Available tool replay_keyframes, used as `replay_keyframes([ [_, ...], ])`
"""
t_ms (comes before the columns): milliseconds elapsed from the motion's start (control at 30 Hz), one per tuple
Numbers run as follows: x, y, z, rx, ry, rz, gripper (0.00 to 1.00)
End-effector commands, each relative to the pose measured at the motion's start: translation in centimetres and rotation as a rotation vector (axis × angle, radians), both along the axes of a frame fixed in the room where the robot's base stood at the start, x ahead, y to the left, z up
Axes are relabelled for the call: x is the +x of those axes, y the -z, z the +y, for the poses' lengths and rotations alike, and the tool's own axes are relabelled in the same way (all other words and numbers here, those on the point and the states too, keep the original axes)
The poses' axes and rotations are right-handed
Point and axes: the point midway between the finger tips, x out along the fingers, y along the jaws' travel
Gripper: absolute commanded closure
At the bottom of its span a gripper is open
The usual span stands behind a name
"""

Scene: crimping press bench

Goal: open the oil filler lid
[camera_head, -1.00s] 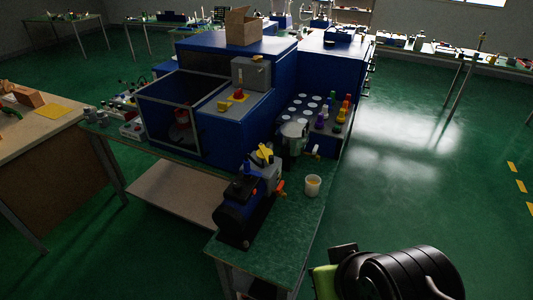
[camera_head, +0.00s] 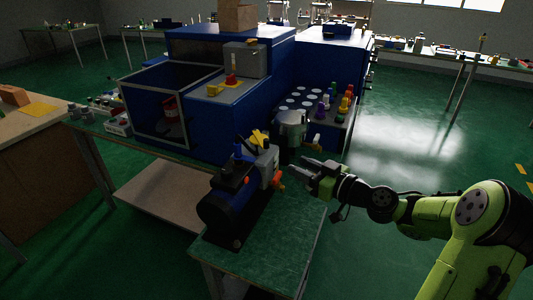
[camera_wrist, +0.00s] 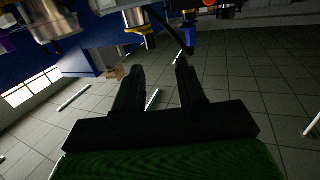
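A blue and black pump (camera_head: 228,200) stands near the front of the green bench top. It has a grey block with a yellow part (camera_head: 260,138) on top and an orange-red knob (camera_head: 278,179) on its right side. I cannot tell for sure which part is the oil filler lid. My gripper (camera_head: 296,169) is just right of the pump, apart from it, with its fingers pointing left. In the wrist view my gripper (camera_wrist: 160,66) is open, with nothing between the fingers. A yellow part (camera_wrist: 137,28) and an orange part (camera_wrist: 208,3) show beyond the fingertips, near the top edge.
A metal pot (camera_head: 291,130) stands behind the pump, close to my gripper; a metal pot also shows in the wrist view (camera_wrist: 50,22). A rack with coloured bottles (camera_head: 343,104) and a blue machine (camera_head: 265,78) stand behind. The bench top (camera_head: 270,245) is clear in front.

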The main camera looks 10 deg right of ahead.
Motion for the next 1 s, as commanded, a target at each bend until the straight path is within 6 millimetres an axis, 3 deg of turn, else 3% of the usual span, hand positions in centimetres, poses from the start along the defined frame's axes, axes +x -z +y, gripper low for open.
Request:
replay_keyframes([
  [67, 0.3, 0.0, -1.7, 0.036, 0.036, -0.054, 0.6],
  [167, 0.9, -0.4, -1.6, 0.043, 0.044, -0.071, 0.6],
  [700, 11.6, -0.5, 5.1, 0.043, 0.04, -0.065, 0.6],
  [833, 13.2, -0.4, 6.0, 0.041, 0.042, -0.064, 0.6],
  [1000, 13.8, -0.4, 6.4, 0.04, 0.042, -0.062, 0.6],
])
